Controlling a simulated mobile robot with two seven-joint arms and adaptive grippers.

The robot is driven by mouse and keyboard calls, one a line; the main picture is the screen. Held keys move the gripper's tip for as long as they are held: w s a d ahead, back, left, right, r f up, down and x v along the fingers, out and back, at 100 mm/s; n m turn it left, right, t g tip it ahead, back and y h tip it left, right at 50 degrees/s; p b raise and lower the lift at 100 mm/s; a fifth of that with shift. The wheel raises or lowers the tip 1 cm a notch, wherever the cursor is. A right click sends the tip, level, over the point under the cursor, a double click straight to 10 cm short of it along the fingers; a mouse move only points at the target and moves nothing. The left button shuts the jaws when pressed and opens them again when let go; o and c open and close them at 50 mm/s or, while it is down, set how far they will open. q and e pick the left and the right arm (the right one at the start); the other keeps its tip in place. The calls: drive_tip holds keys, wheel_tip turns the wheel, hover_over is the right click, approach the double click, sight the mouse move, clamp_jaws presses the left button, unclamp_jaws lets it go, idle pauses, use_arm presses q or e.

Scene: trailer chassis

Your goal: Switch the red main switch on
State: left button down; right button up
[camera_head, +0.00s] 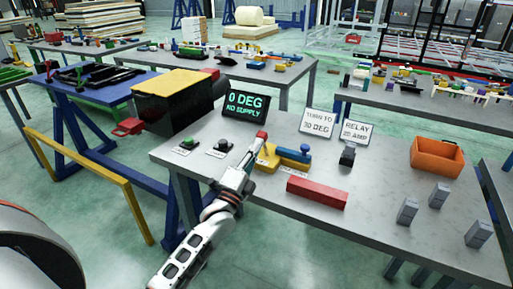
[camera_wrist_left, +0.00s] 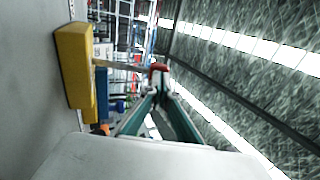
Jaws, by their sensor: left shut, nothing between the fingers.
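The switch's red knob (camera_head: 262,135) stands above a yellow block (camera_head: 267,158) on the grey table; the wrist view shows the red knob (camera_wrist_left: 158,67) on a thin rod from the yellow block (camera_wrist_left: 75,65). My left gripper (camera_head: 252,150) is shut and empty. Its fingertips (camera_wrist_left: 160,84) are right at the red knob; I cannot tell whether they touch it. A dark display (camera_head: 246,105) behind reads "0 DEG NO SUPPLY" in green. My right gripper is not in view.
Green (camera_head: 187,144) and black (camera_head: 222,146) buttons sit to the left. A blue-yellow part (camera_head: 293,155), red bar (camera_head: 317,193), black part (camera_head: 347,155), "TURN TO 30 DEG" sign (camera_head: 318,123), orange bin (camera_head: 437,157) and grey blocks (camera_head: 407,211) stand to the right.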

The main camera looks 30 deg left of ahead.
sight(264, 132)
use_arm(q)
drive_tip(key=shift+w+r, duration=0.1)
drive_tip(key=shift+r, duration=0.05)
drive_tip(key=x, duration=0.6)
drive_tip(key=shift+r, duration=0.15)
drive_tip(key=shift+w+r+b, duration=0.1)
drive_tip(key=shift+w+b, duration=0.7)
drive_tip(key=shift+w, duration=1.1)
drive_tip(key=shift+r, duration=0.1)
